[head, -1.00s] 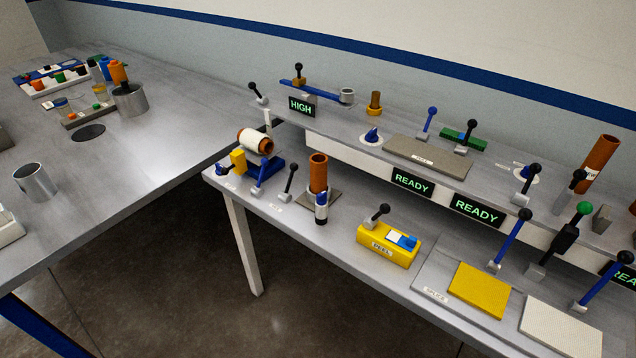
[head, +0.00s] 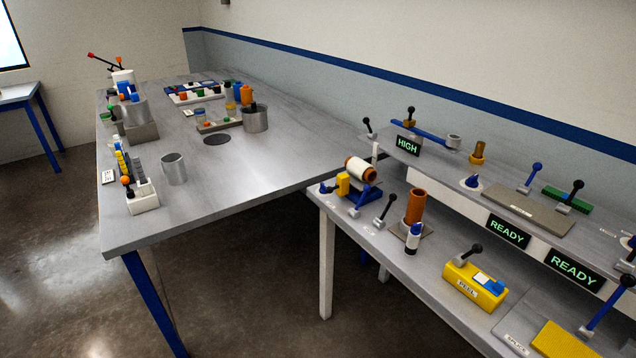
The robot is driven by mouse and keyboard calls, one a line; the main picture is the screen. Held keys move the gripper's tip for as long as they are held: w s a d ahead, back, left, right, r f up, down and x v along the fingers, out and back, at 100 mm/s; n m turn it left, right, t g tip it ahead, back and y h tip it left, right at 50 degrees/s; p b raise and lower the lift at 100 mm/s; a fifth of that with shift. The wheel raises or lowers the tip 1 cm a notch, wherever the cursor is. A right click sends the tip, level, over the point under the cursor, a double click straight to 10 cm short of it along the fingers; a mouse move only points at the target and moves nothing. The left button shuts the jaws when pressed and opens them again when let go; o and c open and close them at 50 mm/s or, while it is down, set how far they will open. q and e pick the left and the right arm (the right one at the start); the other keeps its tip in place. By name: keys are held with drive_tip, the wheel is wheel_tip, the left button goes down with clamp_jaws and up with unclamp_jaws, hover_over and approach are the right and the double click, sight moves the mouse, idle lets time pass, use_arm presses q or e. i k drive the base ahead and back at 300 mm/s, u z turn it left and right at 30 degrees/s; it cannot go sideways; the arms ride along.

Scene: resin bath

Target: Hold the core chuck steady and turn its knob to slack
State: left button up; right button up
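A white roll on an orange core (head: 360,168) lies on a blue stand (head: 372,193) at the left end of the lower bench; this looks like the core chuck, but no label on it is readable. A yellow block (head: 342,184) stands at its left, with a small blue knob (head: 325,188) beside it. Neither of my grippers is in view.
A grey table (head: 240,170) at left holds cups and racks. Bare floor (head: 250,270) lies in front of the benches.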

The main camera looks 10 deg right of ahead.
sight(415, 228)
drive_tip(key=u, duration=0.55)
drive_tip(key=i, duration=0.95)
drive_tip(key=z, duration=1)
